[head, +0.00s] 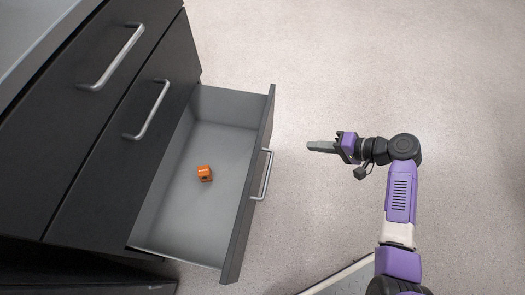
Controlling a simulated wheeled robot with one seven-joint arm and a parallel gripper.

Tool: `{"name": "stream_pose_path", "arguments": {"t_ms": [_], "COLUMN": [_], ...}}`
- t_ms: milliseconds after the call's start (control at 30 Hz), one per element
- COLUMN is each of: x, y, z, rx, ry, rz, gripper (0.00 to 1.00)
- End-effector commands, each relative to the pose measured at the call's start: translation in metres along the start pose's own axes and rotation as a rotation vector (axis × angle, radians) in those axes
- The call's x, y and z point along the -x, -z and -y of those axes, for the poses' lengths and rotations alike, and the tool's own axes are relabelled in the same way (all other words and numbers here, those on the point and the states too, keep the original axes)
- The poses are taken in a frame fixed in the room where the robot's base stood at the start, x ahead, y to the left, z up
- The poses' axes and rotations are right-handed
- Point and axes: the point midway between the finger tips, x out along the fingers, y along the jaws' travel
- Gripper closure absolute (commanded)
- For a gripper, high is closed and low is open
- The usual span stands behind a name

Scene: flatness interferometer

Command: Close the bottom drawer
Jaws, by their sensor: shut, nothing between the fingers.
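The bottom drawer (237,127) is pulled well out of the dark cabinet, to the left of the picture's middle. Its grey interior shows. Its front panel (245,205) faces right and carries a silver bar handle (264,174). My gripper (310,146) is shut and empty. It points left toward the drawer front, to the right of the handle and apart from it, with floor visible between them.
A small orange object (204,173) lies inside the drawer. The dark cabinet (75,150) has two shut drawers above, with silver handles (113,57) and (148,109). Open speckled floor (400,60) lies to the right.

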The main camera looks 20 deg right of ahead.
Motion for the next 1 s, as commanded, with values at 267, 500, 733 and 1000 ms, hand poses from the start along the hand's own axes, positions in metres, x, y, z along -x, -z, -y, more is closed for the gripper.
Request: {"name": "stream_pose_path", "arguments": {"t_ms": [267,500,733,1000], "x": [0.0,-0.029,-0.074,-0.114], "y": [-0.054,-0.062,-0.072,-0.079], "z": [0.009,0.008,0.01,0.025], "rx": [-0.023,-0.022,-0.021,-0.02], "ry": [0.067,0.066,0.065,0.065], "rz": [0.209,0.214,0.214,0.212], "gripper": [1.0,1.0,1.0,1.0]}}
